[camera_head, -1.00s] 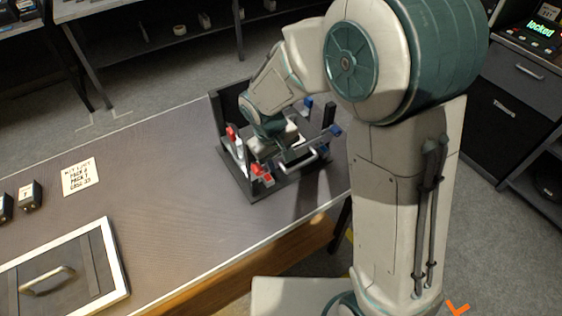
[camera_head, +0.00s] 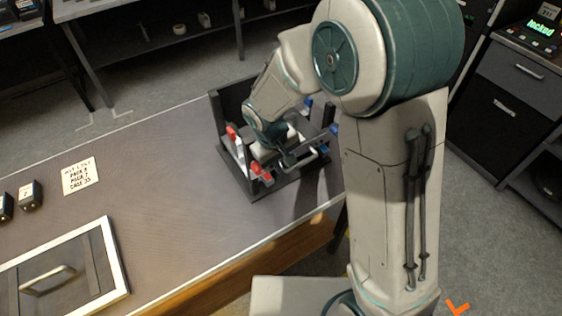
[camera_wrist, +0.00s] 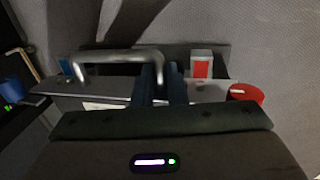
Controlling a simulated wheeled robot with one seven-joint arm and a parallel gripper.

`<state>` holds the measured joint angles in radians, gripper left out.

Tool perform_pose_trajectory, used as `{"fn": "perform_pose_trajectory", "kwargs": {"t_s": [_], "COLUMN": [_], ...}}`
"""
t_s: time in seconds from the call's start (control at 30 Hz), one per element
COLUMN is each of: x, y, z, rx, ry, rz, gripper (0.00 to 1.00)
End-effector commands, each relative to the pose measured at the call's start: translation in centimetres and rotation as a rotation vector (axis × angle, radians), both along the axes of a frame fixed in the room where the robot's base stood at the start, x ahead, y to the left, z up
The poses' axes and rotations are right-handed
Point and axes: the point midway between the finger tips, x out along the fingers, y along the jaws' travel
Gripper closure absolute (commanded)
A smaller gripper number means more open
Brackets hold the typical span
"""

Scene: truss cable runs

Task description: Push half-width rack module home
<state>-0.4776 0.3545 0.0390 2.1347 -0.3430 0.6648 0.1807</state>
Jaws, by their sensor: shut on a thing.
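The half-width rack module is a grey unit with a silver bar handle (camera_wrist: 120,62) on its front, in the wrist view. It sits in a black open rack frame (camera_head: 268,192) on the bench in the head view, where my forearm partly covers it. My gripper (camera_wrist: 160,85) is shut on the handle near its right end. In the head view my gripper (camera_head: 290,150) is at the module's front, its fingertips hard to make out. A white and red latch piece (camera_wrist: 201,66) and a red round part (camera_wrist: 247,94) show right of the handle. How deep the module sits is hidden.
Red levers (camera_head: 262,172) stand on the frame's left side and blue parts (camera_head: 334,128) on its right. A labelled sheet (camera_head: 79,176), small black blocks (camera_head: 31,195) and a framed panel with a handle (camera_head: 60,270) lie left. The bench between is clear.

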Motion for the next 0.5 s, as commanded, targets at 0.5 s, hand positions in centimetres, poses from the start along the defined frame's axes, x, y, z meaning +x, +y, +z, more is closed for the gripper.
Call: {"fn": "perform_pose_trajectory", "kwargs": {"t_s": [0.5], "x": [0.95], "y": [0.38], "z": [0.2], "rx": [0.007], "ry": [-0.011], "rz": [-0.009], "gripper": [0.68]}}
